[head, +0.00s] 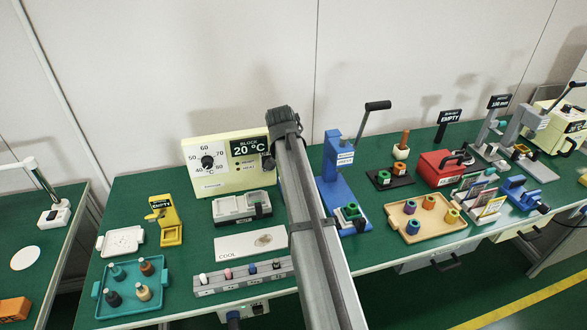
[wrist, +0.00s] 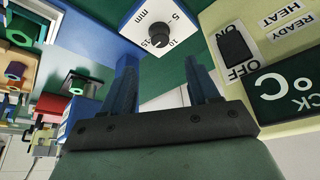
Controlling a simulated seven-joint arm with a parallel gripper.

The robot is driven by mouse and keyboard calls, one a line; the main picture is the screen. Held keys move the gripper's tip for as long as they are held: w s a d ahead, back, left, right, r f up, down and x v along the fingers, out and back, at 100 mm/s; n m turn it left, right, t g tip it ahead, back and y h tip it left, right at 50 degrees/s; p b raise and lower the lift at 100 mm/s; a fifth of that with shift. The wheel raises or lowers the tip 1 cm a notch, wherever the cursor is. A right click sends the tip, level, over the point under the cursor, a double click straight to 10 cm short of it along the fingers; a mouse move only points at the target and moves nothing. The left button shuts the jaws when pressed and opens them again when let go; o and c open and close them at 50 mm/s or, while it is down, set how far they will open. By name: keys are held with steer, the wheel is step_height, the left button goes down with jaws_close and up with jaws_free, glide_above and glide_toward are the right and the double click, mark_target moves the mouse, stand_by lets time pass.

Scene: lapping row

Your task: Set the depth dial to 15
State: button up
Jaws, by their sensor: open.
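The depth dial (wrist: 160,39) shows in the wrist view as a dark round knob on a white plate marked mm, 5, 10 and 15. The plate is at the top middle, beside a blue body. I cannot read where the knob points. My gripper (wrist: 161,62) is open and empty, its two dark blue fingers spread below the dial in the picture, not closed around it. In the head view the blue press (head: 337,190) stands right of my arm. The dial is not visible there, and my fingers are hidden too.
The cream heater box (head: 215,180) with its display is close to my gripper's right in the wrist view, its rocker switch (wrist: 233,48) showing. A grey tray block (head: 240,207) and a rack of coloured pegs (head: 243,276) lie left of my arm. A wooden tray (head: 408,234) sits right of the press.

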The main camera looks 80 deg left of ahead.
steer(key=shift+v, duration=1.4)
